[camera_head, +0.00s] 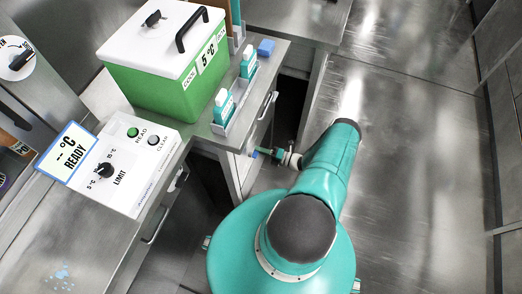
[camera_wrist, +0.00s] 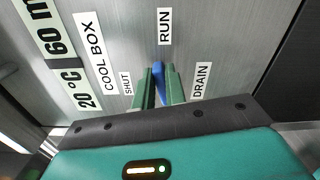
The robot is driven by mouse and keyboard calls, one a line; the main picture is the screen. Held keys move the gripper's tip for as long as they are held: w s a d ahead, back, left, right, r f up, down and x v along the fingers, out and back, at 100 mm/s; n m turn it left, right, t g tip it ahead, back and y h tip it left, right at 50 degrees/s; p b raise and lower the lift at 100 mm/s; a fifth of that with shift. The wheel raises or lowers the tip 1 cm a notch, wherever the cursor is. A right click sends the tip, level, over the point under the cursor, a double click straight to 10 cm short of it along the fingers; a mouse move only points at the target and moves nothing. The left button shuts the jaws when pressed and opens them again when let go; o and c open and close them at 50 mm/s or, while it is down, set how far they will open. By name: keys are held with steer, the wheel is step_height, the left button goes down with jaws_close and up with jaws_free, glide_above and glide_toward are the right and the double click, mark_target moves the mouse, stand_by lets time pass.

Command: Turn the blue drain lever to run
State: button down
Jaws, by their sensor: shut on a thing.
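The blue drain lever (camera_wrist: 159,80) is in the wrist view, on a grey metal panel. Its visible end points up toward the RUN label (camera_wrist: 165,26). The SHUT label (camera_wrist: 127,83) is to its left and the DRAIN label (camera_wrist: 202,80) to its right. My gripper (camera_wrist: 160,72) has its two green fingers shut on the lever, one on each side.
A green cool box (camera_head: 165,85) with a white lid stands on the counter above. Teal bottles (camera_head: 224,106) stand in a holder beside it, near a blue block (camera_head: 266,48). A white control box (camera_head: 122,165) is at left. The floor (camera_head: 420,130) to the right is clear.

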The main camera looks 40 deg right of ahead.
steer(key=shift+f+m, duration=0.35)
steer(key=shift+m, duration=0.75)
steer(key=c, duration=1.4)
jaws_free()
steer(key=shift+c, duration=0.2)
steer(key=v, duration=1.3)
steer(key=shift+s+d, duration=0.2)
steer(key=shift+s, duration=0.1)
